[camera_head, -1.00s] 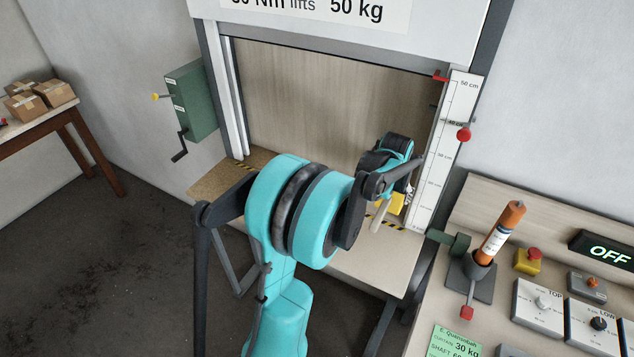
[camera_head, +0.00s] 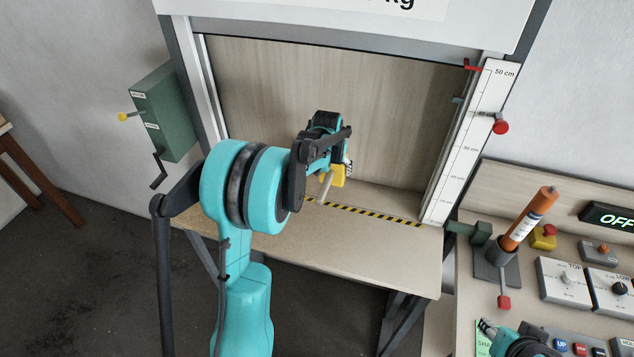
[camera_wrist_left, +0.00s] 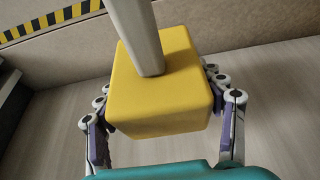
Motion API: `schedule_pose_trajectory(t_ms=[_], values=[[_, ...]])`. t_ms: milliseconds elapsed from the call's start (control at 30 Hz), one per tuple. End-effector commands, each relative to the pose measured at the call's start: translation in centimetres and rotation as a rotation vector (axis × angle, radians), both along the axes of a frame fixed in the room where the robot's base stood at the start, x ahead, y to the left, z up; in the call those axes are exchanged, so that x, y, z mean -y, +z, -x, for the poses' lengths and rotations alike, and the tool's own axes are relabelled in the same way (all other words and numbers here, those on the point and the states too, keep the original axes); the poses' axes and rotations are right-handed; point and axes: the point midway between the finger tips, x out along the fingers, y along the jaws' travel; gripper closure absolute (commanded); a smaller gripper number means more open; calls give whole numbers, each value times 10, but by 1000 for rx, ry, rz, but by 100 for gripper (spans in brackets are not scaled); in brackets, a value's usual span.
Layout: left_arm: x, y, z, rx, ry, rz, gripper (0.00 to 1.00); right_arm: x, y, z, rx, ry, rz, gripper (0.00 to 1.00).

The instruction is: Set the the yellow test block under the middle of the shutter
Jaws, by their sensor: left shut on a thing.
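The yellow test block (camera_head: 338,176) is in my left gripper (camera_head: 341,168), near the middle of the shutter opening and above the black-and-yellow striped line (camera_head: 375,214). In the left wrist view the block (camera_wrist_left: 165,95) sits between the two fingers, which press on its sides; a pale handle (camera_wrist_left: 140,35) rises from its face. I cannot tell how high the block is over the sill. The shutter (camera_head: 350,50) is raised, its grey bottom edge well above the block. Part of my right gripper (camera_head: 488,328) shows at the lower right; its fingers are too small to read.
The wooden sill (camera_head: 350,255) is bare in front of the stripes. A height scale (camera_head: 468,150) stands at the right of the opening. A green crank box (camera_head: 165,115) hangs at the left. An orange cylinder (camera_head: 528,218) and control boxes (camera_head: 563,283) occupy the right bench.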

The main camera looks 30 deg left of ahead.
Motion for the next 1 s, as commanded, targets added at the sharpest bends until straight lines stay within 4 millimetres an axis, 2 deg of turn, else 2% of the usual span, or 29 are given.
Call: schedule_pose_trajectory(t_ms=[33,100,300,433,633,1000], values=[[-13,-9,3,0,5,1,63,0,-5,0,0,0,0,60],[-25,-17,7,0,3,0,63,0,-7,0,0,0,0,60],[-43,-28,12,0,0,0,63,0,-10,0,0,0,0,60],[-44,-37,12,0,-1,1,63,0,-13,0,0,0,0,60],[-44,-67,12,0,-1,0,63,0,-23,0,0,0,0,60],[-44,-71,12,0,-1,0,63,0,-25,0,0,0,0,60]])
